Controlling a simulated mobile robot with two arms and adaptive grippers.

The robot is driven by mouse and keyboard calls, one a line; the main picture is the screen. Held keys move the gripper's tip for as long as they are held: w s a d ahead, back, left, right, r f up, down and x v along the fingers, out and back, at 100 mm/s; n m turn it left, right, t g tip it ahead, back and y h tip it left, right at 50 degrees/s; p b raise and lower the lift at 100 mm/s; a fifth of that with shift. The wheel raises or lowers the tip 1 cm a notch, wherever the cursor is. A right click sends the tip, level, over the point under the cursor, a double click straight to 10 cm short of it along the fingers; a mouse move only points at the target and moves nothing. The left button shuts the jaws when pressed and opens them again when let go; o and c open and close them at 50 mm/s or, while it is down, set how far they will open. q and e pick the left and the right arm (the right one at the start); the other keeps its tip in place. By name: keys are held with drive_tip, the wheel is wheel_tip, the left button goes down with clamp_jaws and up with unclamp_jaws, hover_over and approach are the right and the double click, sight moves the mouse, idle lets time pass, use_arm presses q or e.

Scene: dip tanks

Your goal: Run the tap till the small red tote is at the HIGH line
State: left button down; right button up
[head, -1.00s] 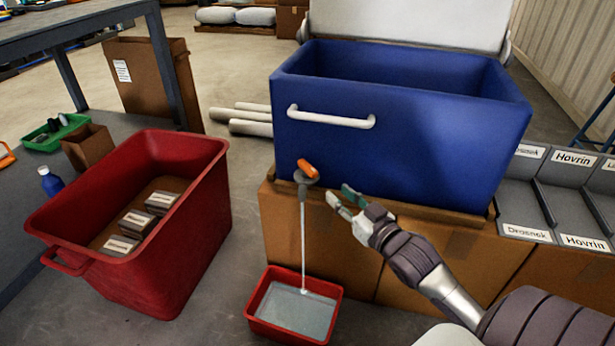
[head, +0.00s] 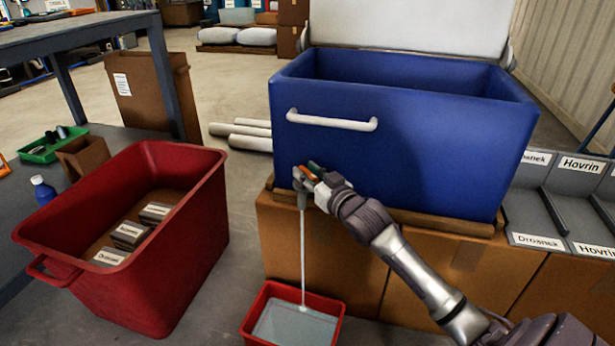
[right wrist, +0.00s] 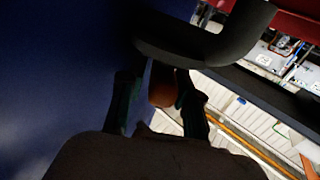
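The small red tote (head: 252,327) stands on the floor below the tap, its lower edge cut off by the frame. A thin stream (head: 303,250) runs from the tap (head: 301,187) into the water (head: 295,326) in it. No HIGH line can be made out. My right gripper (head: 308,177) is at the tap's orange handle, partly covering it. In the right wrist view the orange handle (right wrist: 161,88) lies between the two open fingers, close to the right one, with a gap on the left. My left gripper is not in view.
The big blue tank (head: 400,150) sits on cardboard boxes (head: 335,255) behind the tap. A large red tote (head: 165,275) with labelled blocks stands at left. Labelled grey bins (head: 560,205) are at right. Floor is clear between the totes.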

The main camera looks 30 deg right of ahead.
drive_tip(key=shift+w, duration=0.15)
clamp_jaws()
